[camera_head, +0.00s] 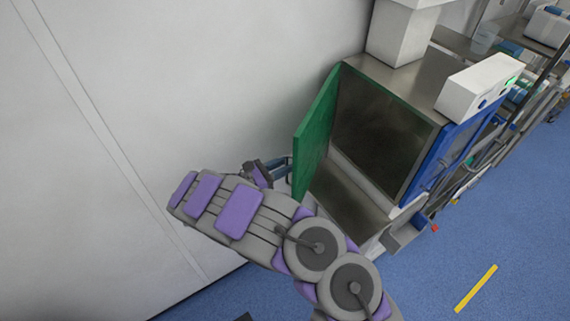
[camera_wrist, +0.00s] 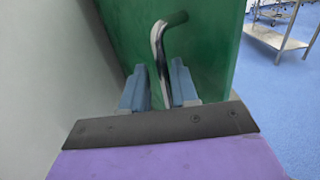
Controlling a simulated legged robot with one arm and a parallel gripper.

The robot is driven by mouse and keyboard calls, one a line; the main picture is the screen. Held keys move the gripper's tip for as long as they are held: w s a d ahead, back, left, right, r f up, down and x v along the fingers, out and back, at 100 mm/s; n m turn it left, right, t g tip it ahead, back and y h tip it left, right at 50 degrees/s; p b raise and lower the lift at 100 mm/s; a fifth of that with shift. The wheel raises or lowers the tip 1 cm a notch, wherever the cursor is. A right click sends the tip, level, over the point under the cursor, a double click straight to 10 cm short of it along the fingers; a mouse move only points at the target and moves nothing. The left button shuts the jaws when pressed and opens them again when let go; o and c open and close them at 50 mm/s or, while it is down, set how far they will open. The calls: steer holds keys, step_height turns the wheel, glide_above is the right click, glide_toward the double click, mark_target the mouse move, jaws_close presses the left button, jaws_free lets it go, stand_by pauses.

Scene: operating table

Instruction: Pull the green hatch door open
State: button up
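The green hatch door (camera_head: 316,132) stands swung open on the left side of a metal cabinet, showing the cabinet's dark interior. In the wrist view the door (camera_wrist: 215,60) fills the middle, with a metal bar handle (camera_wrist: 157,42) on its face. My gripper (camera_wrist: 158,80) has its two blue fingers on either side of the handle's lower part. The fingers are apart, with narrow gaps beside the bar. In the head view my gripper (camera_head: 282,163) is at the door's outer face, partly hidden by my arm; the handle is not clear there.
The cabinet (camera_head: 410,82) has a blue-framed panel (camera_head: 450,148) on its right and a white box (camera_head: 478,86) on top. A pale wall (camera_head: 170,90) is close on the left. Metal shelving stands at the back right. The blue floor (camera_head: 510,220) is open at right.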

steer(key=v, duration=1.6)
steer(key=shift+a, duration=0.25)
steer(key=shift+f, duration=0.1)
